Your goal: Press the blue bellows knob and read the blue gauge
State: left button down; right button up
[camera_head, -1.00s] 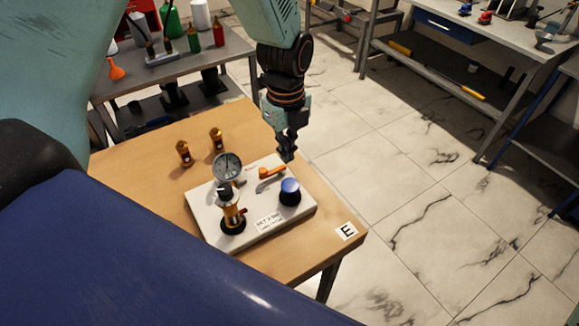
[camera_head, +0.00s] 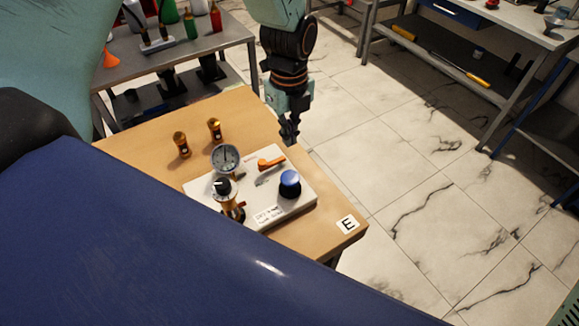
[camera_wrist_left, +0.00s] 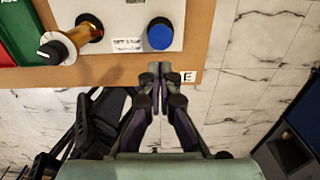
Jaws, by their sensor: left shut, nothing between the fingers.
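The blue bellows knob (camera_head: 290,180) is a blue cap on a black base at the right of a white board (camera_head: 297,205). It also shows in the left wrist view (camera_wrist_left: 160,33). A round dial gauge (camera_head: 225,157) with a grey rim stands on the board; its face is too small to read. My left gripper (camera_head: 289,141) is shut and empty, above the table's far right edge, apart from the knob. In the left wrist view its closed fingertips (camera_wrist_left: 156,75) sit below the knob in the picture. My right gripper is not in view.
The board also bears an orange lever (camera_head: 271,163) and a brass fitting with a black dial knob (camera_head: 222,187). Two brass pieces (camera_head: 181,144) stand behind on the wooden table (camera_head: 130,146). An E label (camera_head: 348,224) marks the table corner. Open tiled floor lies right.

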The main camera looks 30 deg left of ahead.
aim_at(289, 177)
pick_arm(q)
notch_tip(289, 177, down, 12)
jog(key=shift+w+r, duration=0.1)
jog(key=shift+w, duration=0.05)
jog(key=shift+s, duration=0.25)
